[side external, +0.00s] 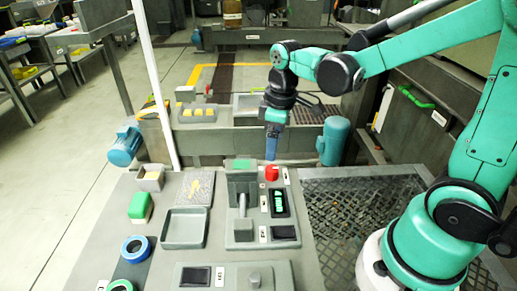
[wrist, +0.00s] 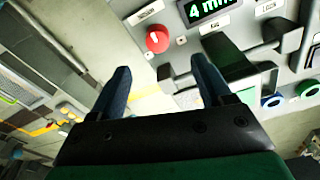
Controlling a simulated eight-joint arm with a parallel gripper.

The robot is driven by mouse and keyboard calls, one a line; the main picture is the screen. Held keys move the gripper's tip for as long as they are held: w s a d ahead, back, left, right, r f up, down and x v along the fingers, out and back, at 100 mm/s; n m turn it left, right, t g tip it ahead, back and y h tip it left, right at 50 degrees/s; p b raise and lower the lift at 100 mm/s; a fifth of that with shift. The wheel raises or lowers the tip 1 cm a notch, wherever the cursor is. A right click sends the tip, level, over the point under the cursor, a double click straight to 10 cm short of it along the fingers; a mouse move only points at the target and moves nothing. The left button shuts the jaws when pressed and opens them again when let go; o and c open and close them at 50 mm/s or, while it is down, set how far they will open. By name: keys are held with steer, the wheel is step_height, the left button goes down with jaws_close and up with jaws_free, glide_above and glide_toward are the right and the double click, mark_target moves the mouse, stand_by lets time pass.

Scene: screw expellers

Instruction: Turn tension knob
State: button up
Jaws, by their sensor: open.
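A red round knob (side external: 272,173) sits on the grey panel, right of a green-topped block. It also shows in the wrist view (wrist: 157,40), ahead of and between my fingertips. A grey knob (side external: 254,279) stands on the lower panel near the front edge. I cannot tell which one is the tension knob. My gripper (side external: 271,152) points down, apart from the red knob and just above it in the side picture. In the wrist view its two blue fingers (wrist: 161,70) are spread with nothing between them.
The green-topped block (side external: 241,165) with a lever stands close to the red knob. A green-lit display (side external: 279,202) is beside it and shows "4 mm" in the wrist view (wrist: 205,10). An empty grey tray (side external: 184,228) lies left. Metal grating (side external: 355,210) is at right.

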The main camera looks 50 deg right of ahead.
mark_target(274, 168)
steer(key=shift+w+d+f+n+g, duration=0.2)
steer(key=shift+f+n+g, duration=0.1)
steer(key=shift+f, duration=0.2)
steer(key=shift+w+d+f+n+g, duration=0.15)
steer(key=shift+f+n+g, duration=0.15)
steer(key=shift+f, duration=0.15)
steer(key=shift+s+a+f, duration=0.1)
steer(key=shift+s+f, duration=0.05)
steer(key=shift+f, duration=2.55)
jaws_close()
